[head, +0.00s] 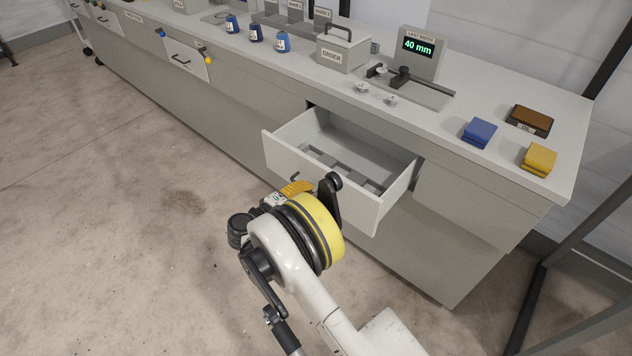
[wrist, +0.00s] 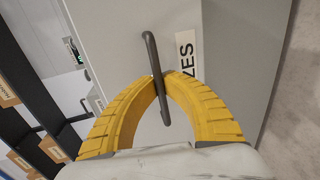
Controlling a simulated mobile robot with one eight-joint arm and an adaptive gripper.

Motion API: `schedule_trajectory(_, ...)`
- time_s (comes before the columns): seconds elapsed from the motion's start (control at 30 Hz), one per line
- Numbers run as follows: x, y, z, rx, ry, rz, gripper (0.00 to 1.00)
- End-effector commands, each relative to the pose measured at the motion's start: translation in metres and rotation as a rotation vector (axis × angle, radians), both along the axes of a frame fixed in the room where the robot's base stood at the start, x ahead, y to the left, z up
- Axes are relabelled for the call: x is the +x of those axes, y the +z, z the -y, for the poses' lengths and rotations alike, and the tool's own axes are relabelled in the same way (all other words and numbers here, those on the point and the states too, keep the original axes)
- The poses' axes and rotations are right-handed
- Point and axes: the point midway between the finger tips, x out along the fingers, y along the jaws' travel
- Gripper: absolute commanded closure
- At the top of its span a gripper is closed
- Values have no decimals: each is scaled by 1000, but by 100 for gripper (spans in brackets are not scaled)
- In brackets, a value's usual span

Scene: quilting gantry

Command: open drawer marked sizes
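The drawer marked sizes (head: 285,155) stands pulled well out of the counter in the head view, with low grey dividers inside. In the wrist view its pale front (wrist: 225,85) carries a label ending in "ZES" (wrist: 187,52), partly cut off by my finger. A dark bar handle (wrist: 150,50) runs beside the label. My gripper's yellow fingers (wrist: 159,76) close around the handle from both sides.
The counter (head: 500,185) holds an ORDER box (head: 335,56), a "40 mm" display (head: 418,46), blue (head: 480,131) and yellow (head: 540,158) folded pieces and several blue spools. Another handled drawer (head: 182,60) is shut farther left. The floor at left is clear.

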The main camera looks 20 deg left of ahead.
Motion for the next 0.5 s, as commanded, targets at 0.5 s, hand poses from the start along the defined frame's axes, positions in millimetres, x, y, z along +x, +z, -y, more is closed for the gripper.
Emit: schedule_trajectory(0.5, -5, 1, -2, -1, 1, 2, 69)
